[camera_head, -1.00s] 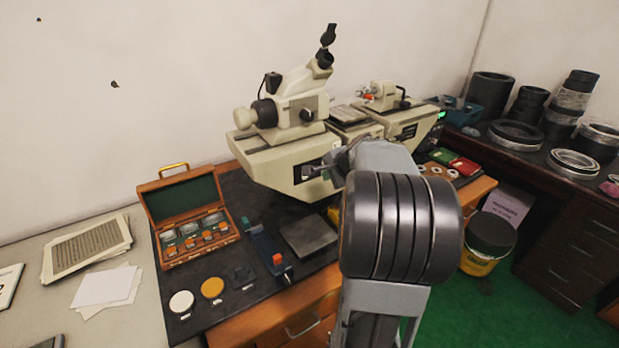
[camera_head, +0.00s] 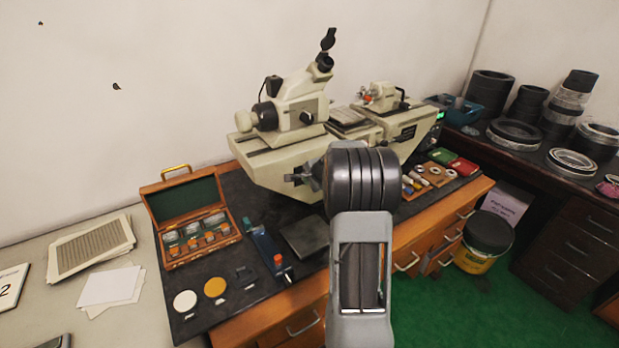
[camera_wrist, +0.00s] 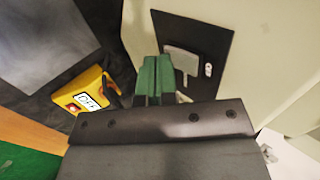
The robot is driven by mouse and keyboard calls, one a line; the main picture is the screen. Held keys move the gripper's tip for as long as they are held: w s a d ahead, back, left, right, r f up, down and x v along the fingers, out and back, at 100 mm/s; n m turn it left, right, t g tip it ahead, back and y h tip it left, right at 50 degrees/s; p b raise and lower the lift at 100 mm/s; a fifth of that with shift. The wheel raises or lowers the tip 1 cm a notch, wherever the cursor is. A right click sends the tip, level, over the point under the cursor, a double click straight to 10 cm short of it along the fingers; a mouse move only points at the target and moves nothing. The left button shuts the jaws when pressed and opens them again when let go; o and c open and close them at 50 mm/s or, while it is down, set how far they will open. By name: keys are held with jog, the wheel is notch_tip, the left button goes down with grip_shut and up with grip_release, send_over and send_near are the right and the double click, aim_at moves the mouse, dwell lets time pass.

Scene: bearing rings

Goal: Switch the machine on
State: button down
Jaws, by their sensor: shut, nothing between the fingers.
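The machine (camera_head: 270,160) is a long cream instrument with a microscope on top, standing on the dark mat against the wall. In the wrist view its front (camera_wrist: 225,20) carries a black panel (camera_wrist: 205,35) with a grey plate and a small white fitting. My gripper (camera_wrist: 155,62) has green fingers, shut and empty, pointing toward the machine's front beside the panel's left edge. I cannot tell whether they touch it. A yellow box (camera_wrist: 82,93) with a white label lies left of the fingers; the label seems to read OFF. In the head view my gripper (camera_head: 298,178) is small and partly hidden by my arm.
An open wooden case (camera_head: 190,220), a blue tool with an orange knob (camera_head: 268,250) and a grey plate (camera_head: 304,236) lie on the mat. Papers (camera_head: 92,245) lie left. A dark desk with black rings (camera_head: 515,134) and a bucket (camera_head: 486,240) stand right.

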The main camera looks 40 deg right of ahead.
jog(key=shift+w, duration=0.1)
dwell(0.3)
jog(key=shift+w+b, duration=0.15)
jog(key=shift+b, duration=0.85)
jog(key=shift+r, duration=0.1)
jog(key=shift+r+p, duration=0.6)
jog(key=shift+r, duration=0.1)
jog(key=shift+f, duration=0.1)
